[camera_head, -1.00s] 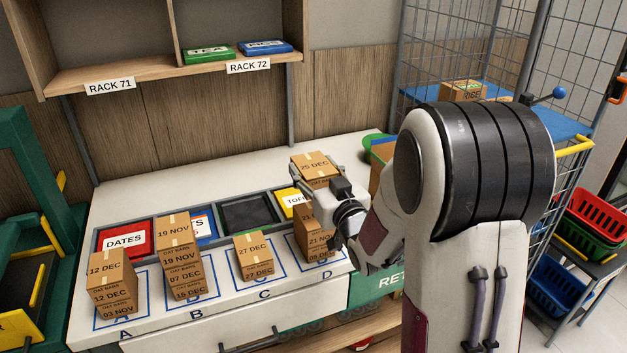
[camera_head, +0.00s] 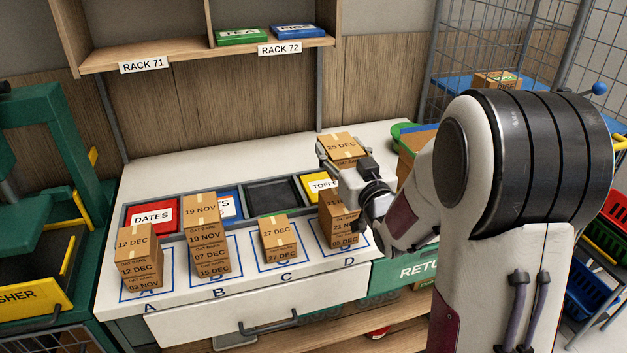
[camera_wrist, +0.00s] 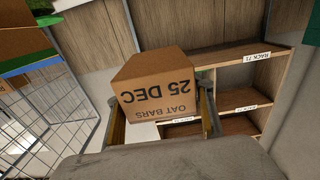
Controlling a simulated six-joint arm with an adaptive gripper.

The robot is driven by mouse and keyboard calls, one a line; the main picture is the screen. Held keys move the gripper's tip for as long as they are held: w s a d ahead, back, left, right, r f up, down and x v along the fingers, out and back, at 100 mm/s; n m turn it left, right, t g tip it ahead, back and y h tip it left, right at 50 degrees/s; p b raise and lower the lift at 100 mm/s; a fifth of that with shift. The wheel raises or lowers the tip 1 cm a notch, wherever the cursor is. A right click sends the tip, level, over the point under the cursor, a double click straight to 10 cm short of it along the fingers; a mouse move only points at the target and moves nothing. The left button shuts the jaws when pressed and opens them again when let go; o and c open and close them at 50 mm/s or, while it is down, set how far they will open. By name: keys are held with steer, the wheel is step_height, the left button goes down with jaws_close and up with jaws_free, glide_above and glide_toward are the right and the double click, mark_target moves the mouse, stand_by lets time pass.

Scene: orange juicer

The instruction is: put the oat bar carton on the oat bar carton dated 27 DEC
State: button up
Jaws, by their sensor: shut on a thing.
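My gripper (camera_head: 342,160) is shut on an oat bar carton marked 25 DEC (camera_head: 337,146), held above the stack on square D. The held carton also shows between the fingers in the wrist view (camera_wrist: 155,88).
Square B bears a tall stack topped by 19 NOV (camera_head: 202,207). Square A bears a stack topped by 12 DEC (camera_head: 134,240). Behind lie the DATES bin (camera_head: 152,215), an empty dark bin (camera_head: 272,193) and the TOFFEE bin (camera_head: 316,186). A rack shelf (camera_head: 195,57) is above.

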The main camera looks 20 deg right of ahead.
steer(key=w+a+f+n+y, duration=0.1)
steer(key=a+f+n+y, duration=0.15)
steer(key=a, duration=0.85)
steer(key=m+h, duration=0.3)
glide_above(276, 230)
steer(key=shift+f, duration=1.3)
steer(key=shift+n+y, duration=0.25)
steer(key=shift+f, duration=2.95)
steer(key=shift+f, duration=2.05)
steer(key=shift+f, duration=0.15)
